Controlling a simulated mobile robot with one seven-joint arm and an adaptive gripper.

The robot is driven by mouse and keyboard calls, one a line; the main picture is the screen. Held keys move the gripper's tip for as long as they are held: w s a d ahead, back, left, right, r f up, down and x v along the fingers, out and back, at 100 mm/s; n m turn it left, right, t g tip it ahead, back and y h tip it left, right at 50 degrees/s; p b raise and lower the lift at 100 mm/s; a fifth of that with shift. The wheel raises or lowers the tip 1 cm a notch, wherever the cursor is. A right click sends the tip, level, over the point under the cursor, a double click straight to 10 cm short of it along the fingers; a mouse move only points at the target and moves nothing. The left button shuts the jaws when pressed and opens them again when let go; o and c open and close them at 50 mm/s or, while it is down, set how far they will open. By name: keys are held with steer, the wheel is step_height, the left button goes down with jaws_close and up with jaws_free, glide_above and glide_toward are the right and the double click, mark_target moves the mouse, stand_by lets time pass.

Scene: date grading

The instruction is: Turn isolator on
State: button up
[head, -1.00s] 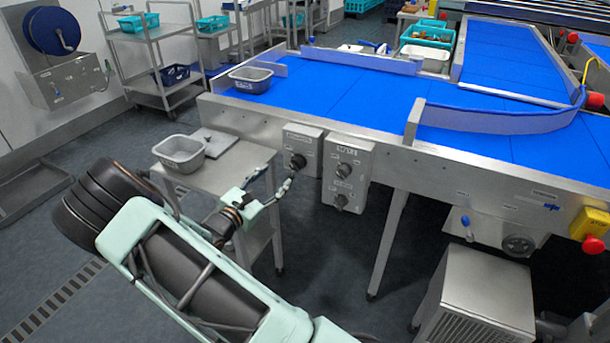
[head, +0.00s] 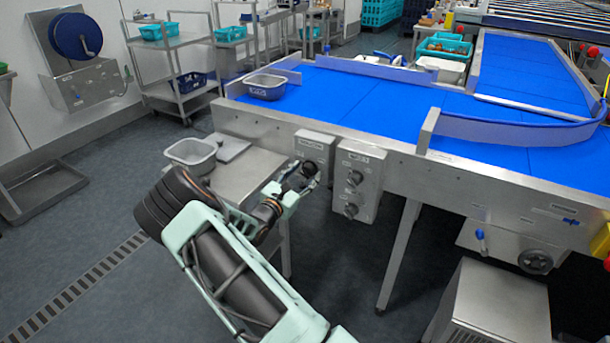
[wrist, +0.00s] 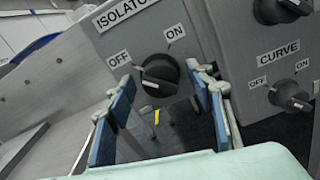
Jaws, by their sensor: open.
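The isolator box (head: 316,148) is a grey box on the conveyor's side. In the wrist view its face (wrist: 202,40) reads ISOLATOR, with OFF at left and ON at upper right. Its black rotary knob (wrist: 162,72) sits between and below these labels; I cannot tell for sure which label it points to. My gripper (wrist: 160,80) is open, with one blue-padded finger to each side of the knob in the picture. No grip on the knob shows. In the head view my gripper (head: 301,179) is close to the box front and partly covers the knob.
A second control box (head: 357,180) with two knobs is just right of the isolator; its lower knob (wrist: 289,95) is labelled CURVE. A small steel table (head: 238,176) with a grey tub (head: 190,153) stands by my arm. The blue conveyor (head: 365,100) is above.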

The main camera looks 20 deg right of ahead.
steer(key=shift+w+d, duration=0.15)
steer(key=shift+c, duration=0.5)
steer(key=c, duration=1.1)
steer(key=shift+o, duration=0.2)
